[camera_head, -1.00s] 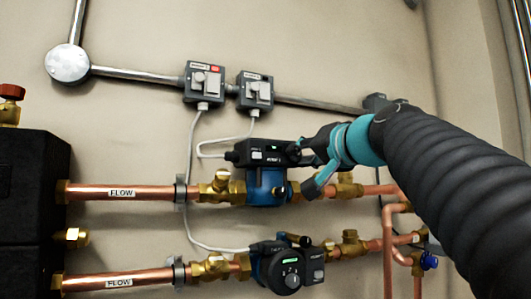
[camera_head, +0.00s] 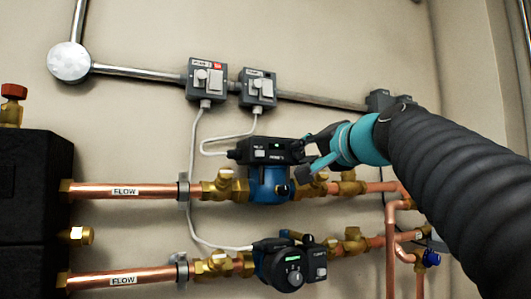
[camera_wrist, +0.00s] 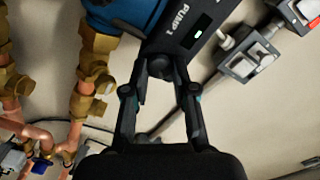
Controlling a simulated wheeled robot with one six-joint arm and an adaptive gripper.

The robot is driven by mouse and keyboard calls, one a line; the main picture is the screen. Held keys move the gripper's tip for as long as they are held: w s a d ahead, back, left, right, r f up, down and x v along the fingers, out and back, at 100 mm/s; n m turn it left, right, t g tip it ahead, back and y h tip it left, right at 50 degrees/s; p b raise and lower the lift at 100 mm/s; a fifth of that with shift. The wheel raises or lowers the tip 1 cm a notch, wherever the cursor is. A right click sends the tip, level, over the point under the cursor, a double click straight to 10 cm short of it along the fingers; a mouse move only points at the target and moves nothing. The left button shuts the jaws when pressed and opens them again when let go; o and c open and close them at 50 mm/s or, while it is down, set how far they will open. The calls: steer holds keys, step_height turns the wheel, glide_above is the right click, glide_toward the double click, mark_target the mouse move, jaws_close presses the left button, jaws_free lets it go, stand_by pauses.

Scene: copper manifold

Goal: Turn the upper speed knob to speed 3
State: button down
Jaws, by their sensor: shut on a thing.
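In the wrist view the box (camera_wrist: 195,35) is marked PUMP 1 and looks tilted. My gripper (camera_head: 304,160) reaches in from the right to the right part of this box. In the wrist view its two fingers (camera_wrist: 160,72) close on the round dark upper speed knob (camera_wrist: 158,66). The fingers hide most of the knob, and I cannot read its speed mark.
A lower pump (camera_head: 283,264) with its own round dial stands below. Copper pipes (camera_head: 125,191) with brass valves run along the wall. Two grey switch boxes (camera_head: 205,80) with white cables hang above. A black casing (camera_head: 30,200) stands at left.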

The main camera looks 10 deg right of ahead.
steer(key=c, duration=0.9)
jaws_free()
steer(key=shift+c, duration=0.2)
steer(key=v, duration=0.7)
steer(key=shift+s, duration=0.2)
